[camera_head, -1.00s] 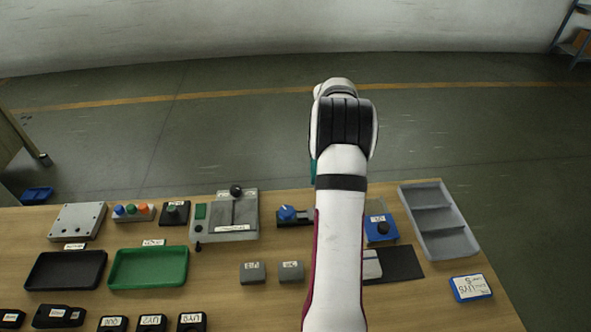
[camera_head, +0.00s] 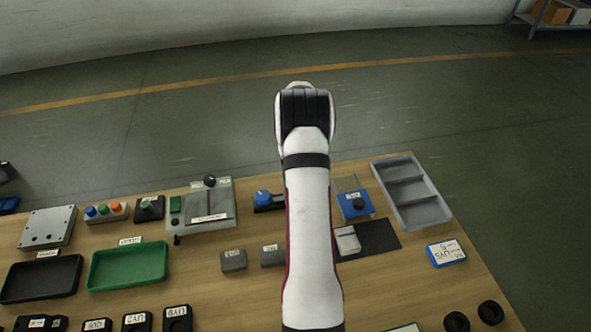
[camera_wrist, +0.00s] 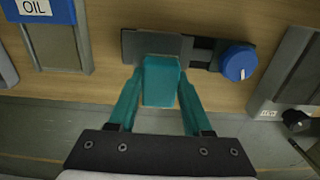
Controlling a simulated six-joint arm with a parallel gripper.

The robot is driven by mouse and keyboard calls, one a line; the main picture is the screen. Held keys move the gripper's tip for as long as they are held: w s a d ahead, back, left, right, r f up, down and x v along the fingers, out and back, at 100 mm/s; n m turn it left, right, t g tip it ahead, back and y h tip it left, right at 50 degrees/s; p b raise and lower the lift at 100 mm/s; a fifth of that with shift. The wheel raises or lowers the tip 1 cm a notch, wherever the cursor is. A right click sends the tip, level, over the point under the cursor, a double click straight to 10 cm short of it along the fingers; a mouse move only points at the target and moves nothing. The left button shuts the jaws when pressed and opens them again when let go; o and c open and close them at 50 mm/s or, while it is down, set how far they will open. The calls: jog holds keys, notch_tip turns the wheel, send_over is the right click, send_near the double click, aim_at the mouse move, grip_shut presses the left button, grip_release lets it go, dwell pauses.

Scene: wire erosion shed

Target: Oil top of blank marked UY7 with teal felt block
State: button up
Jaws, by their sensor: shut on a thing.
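My gripper (camera_wrist: 160,98) has teal fingers, shut on a teal felt block (camera_wrist: 161,82) in the wrist view. The block is in front of a dark grey fixture with a blue knob (camera_wrist: 238,62); I cannot tell whether it touches it. In the head view my arm hides the gripper and block, and the fixture's blue knob (camera_head: 263,196) shows left of the arm. Two small grey blocks, one left (camera_head: 233,261) and one right (camera_head: 272,256), and a light grey block (camera_head: 347,241) bear labels too small to read. I cannot tell which blank is UY7.
A blue unit labelled OIL (camera_wrist: 38,10) is at the wrist view's upper left. In the head view, a grey divided tray (camera_head: 440,212) stands at the right, a green tray (camera_head: 128,283) and black tray (camera_head: 40,300) at the left. A blue labelled box (camera_head: 446,254) lies right.

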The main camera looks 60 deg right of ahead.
jog(key=shift+s+a, duration=1.9)
jog(key=shift+s, duration=0.05)
jog(key=shift+w+d, duration=2.2)
jog(key=shift+s+d, duration=0.3)
jog(key=shift+s, duration=0.35)
jog(key=shift+s+a, duration=2.15)
jog(key=shift+w+d, duration=2.15)
jog(key=shift+w, duration=0.05)
jog(key=shift+w+d+r, duration=0.1)
jog(key=shift+r, duration=3.95)
